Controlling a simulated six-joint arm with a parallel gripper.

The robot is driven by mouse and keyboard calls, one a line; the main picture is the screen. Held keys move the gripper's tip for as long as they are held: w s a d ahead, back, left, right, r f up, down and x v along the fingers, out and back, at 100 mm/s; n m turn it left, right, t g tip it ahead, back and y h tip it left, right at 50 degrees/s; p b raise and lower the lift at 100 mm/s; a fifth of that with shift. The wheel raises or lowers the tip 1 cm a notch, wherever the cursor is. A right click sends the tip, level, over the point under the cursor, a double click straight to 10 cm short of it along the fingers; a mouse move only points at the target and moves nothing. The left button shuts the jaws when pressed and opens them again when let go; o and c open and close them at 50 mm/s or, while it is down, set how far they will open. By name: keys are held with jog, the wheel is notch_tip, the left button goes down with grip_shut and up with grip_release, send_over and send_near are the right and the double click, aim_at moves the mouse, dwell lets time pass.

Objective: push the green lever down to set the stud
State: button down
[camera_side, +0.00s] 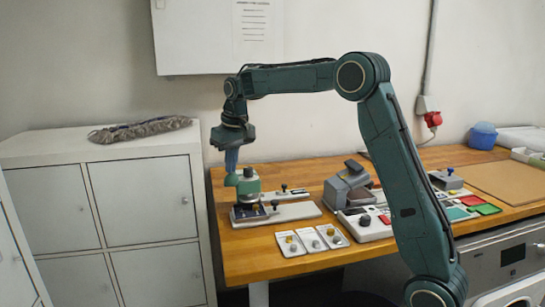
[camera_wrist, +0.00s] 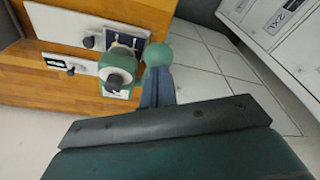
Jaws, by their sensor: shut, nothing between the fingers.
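The stud press is a green and pale, rounded body (camera_side: 249,187) on a flat light base at the left end of the wooden table. It also shows in the wrist view (camera_wrist: 117,66). The green lever ends in a round knob (camera_side: 231,180), on the press's left side; in the wrist view the knob (camera_wrist: 158,53) is right of the press body. My gripper (camera_side: 232,168) points down just above the knob, shut and empty. In the wrist view its fingertips (camera_wrist: 157,72) overlap the knob's near edge; I cannot tell whether they touch. A dark blue piece (camera_wrist: 124,42) lies at the press.
Small cards with knobs (camera_side: 311,240) lie in front of the press. A grey device (camera_side: 348,187) and a panel with coloured pads (camera_side: 460,209) stand to the right. Grey lockers (camera_side: 150,195) stand close on the left, past the table edge. Space above the press is clear.

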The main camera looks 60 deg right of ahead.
aim_at(232, 176)
jog(key=shift+s+a+f, duration=0.15)
jog(key=shift+f, duration=0.4)
jog(key=shift+s+a+f, duration=0.15)
jog(key=shift+f, duration=0.45)
jog(key=shift+s+a+f, duration=0.15)
jog(key=shift+f, duration=0.4)
dwell(0.9)
jog(key=shift+s+a+f, duration=0.1)
jog(key=shift+f, duration=1)
dwell(0.4)
notch_tip(232, 176, up, 13)
dwell(2.3)
jog(key=shift+r, duration=0.1)
